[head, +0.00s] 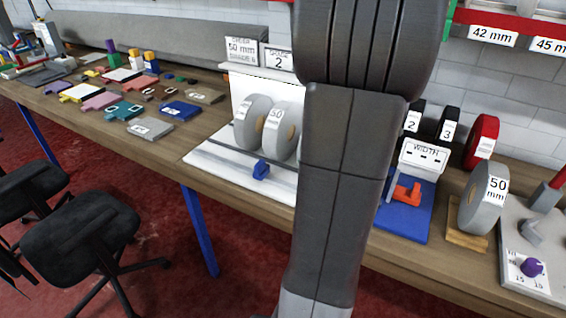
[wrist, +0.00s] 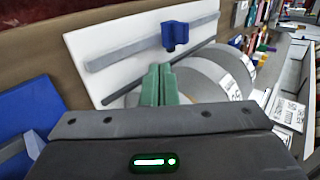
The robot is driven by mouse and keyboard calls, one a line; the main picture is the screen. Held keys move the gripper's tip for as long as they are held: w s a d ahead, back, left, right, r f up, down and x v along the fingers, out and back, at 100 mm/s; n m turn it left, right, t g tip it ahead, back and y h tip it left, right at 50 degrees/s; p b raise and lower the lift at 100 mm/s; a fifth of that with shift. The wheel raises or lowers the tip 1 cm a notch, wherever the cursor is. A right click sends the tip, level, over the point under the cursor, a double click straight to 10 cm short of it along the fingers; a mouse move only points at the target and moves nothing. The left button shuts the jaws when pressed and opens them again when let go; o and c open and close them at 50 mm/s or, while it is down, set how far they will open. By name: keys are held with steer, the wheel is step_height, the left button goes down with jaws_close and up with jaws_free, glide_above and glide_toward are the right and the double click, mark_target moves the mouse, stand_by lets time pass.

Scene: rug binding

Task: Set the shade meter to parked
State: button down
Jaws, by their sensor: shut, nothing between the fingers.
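I cannot read a label that names the shade meter. A white board with a grey rail (wrist: 130,45) carries a blue slider block (wrist: 175,35); in the head view the blue block (head: 261,170) sits near the board's front edge. My gripper (wrist: 160,68) has green fingers, shut and empty, pointing toward the board just short of the blue block in the wrist view. I cannot tell its height above the board. Two grey rolls (head: 252,122) stand on the board. In the head view my arm hides the gripper and the board's right end.
Right of my arm are a blue base with a red-orange piece (head: 404,194), a grey roll on a wooden stand (head: 483,197) and a panel with a purple knob (head: 532,267). Coloured samples (head: 125,108) lie to the left. Black chairs (head: 75,220) stand in front of the bench.

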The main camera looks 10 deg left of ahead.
mark_target(263, 170)
steer(key=x, duration=1)
steer(key=shift+p, duration=0.4)
steer(key=shift+w+a+r+p, duration=0.1)
steer(key=shift+w+a+p, duration=0.15)
steer(key=shift+a, duration=0.3)
steer(key=shift+w+a+r+p, duration=0.1)
steer(key=shift+a+p, duration=0.1)
steer(key=shift+a, duration=0.3)
steer(key=shift+w+a, duration=0.25)
steer(key=shift+a, duration=0.45)
steer(key=w+a, duration=0.3)
steer(key=a, duration=0.5)
steer(key=w+a, duration=0.3)
steer(key=a, duration=0.6)
steer(key=w+a, duration=0.3)
steer(key=a, duration=0.5)
steer(key=shift+w+a, duration=0.15)
steer(key=shift+a, duration=0.15)
